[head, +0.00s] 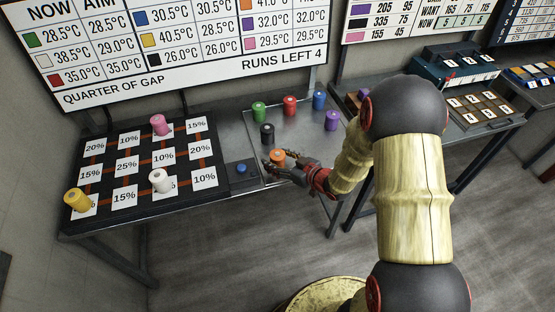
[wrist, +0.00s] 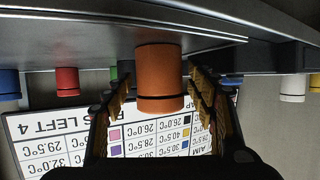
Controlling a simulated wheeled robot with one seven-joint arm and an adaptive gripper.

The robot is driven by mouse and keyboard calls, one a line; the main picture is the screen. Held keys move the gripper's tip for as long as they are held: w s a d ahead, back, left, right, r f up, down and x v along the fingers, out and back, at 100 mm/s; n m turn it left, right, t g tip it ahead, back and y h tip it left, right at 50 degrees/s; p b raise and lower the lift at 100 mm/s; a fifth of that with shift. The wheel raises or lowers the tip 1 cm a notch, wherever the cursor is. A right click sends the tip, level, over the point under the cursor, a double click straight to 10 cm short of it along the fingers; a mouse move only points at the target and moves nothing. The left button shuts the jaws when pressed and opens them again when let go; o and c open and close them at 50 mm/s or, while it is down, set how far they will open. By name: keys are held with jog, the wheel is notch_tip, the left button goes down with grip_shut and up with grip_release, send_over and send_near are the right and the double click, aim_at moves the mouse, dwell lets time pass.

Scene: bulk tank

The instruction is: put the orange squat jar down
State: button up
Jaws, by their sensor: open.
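The orange squat jar (head: 278,156) stands upright on the grey metal tray (head: 293,130), near its front edge. My gripper (head: 283,164) is at the jar in the head view, partly hiding its lower part. In the wrist view, which is upside down, the orange jar (wrist: 160,75) is between the two fingers of my gripper (wrist: 161,86). The fingers are open, one on each side, with a visible gap on the left and a narrower one on the right. The jar's base meets the grey surface.
Black (head: 267,134), green (head: 259,111), red (head: 290,105), blue (head: 319,99) and purple (head: 331,120) jars stand on the tray. The percentage board (head: 140,142) holds pink, white and yellow jars.

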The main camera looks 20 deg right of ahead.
jog(key=p+v, duration=0.4)
jog(key=v, duration=0.7)
jog(key=d+r+m+g+h, duration=0.1)
jog(key=d+r+h, duration=0.3)
jog(key=r, duration=0.4)
jog(key=d+r+m+g+h, duration=0.15)
jog(key=d+r+h, duration=0.25)
jog(key=r, duration=0.4)
jog(key=s+a+r+m+g, duration=0.1)
jog(key=s+a+r, duration=0.2)
jog(key=s, duration=0.4)
jog(key=s+a+r+m+g+y, duration=0.1)
jog(key=s+a+r, duration=0.2)
jog(key=s+a, duration=0.2)
jog(key=s+a+r+m+g+y, duration=0.1)
jog(key=s+a+r+g, duration=0.1)
jog(key=s, duration=0.7)
jog(key=a+r, duration=0.1)
jog(key=a, duration=0.1)
jog(key=shift+a+r, duration=0.3)
